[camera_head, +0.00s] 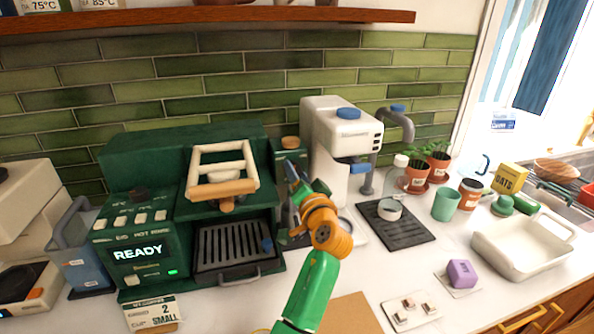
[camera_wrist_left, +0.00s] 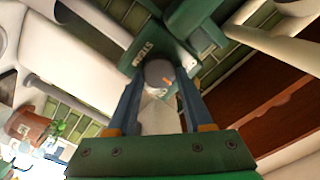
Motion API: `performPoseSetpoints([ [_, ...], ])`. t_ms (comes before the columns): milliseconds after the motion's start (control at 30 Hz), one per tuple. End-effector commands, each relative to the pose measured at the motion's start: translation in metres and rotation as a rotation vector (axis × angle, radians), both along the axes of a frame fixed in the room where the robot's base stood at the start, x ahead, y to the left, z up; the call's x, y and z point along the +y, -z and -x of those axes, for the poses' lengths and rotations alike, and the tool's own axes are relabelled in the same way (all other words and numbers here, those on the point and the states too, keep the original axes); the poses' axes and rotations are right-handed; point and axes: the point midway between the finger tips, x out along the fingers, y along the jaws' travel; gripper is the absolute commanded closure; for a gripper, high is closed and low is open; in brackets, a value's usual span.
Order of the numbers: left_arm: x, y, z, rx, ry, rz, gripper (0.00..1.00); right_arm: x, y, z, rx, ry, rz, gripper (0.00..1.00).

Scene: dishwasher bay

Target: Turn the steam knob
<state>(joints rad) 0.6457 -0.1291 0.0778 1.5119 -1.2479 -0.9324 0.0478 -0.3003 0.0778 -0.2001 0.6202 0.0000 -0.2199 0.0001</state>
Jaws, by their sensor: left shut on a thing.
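The steam knob (camera_wrist_left: 157,71) is a round grey knob with an orange mark, on a dark green panel lettered STEAM (camera_wrist_left: 143,54) in the left wrist view. My left gripper (camera_wrist_left: 161,78) has its two blue-grey fingers on either side of the knob and is shut on it. In the head view my left gripper (camera_head: 291,170) reaches the right side of the dark green coffee machine (camera_head: 180,148), and it hides the knob there. The machine's display (camera_head: 138,253) reads READY. My right gripper is not in view.
A black drip mat (camera_head: 409,236) with a small cup, potted plants and a white basin (camera_head: 520,262) are further right. A wooden shelf (camera_head: 200,16) runs above. A small sign (camera_head: 152,313) stands in front.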

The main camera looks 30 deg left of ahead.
Motion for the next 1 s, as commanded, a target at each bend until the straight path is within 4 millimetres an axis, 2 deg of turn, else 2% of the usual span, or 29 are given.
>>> performPoseSetpoints([
  [600,0.0,0.0,-0.001,0.423,0.0,-0.359,1.0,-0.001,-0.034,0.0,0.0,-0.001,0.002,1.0],
  [1000,0.0,0.002,-0.001,0.579,-0.002,-0.494,1.0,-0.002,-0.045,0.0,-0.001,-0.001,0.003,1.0],
])
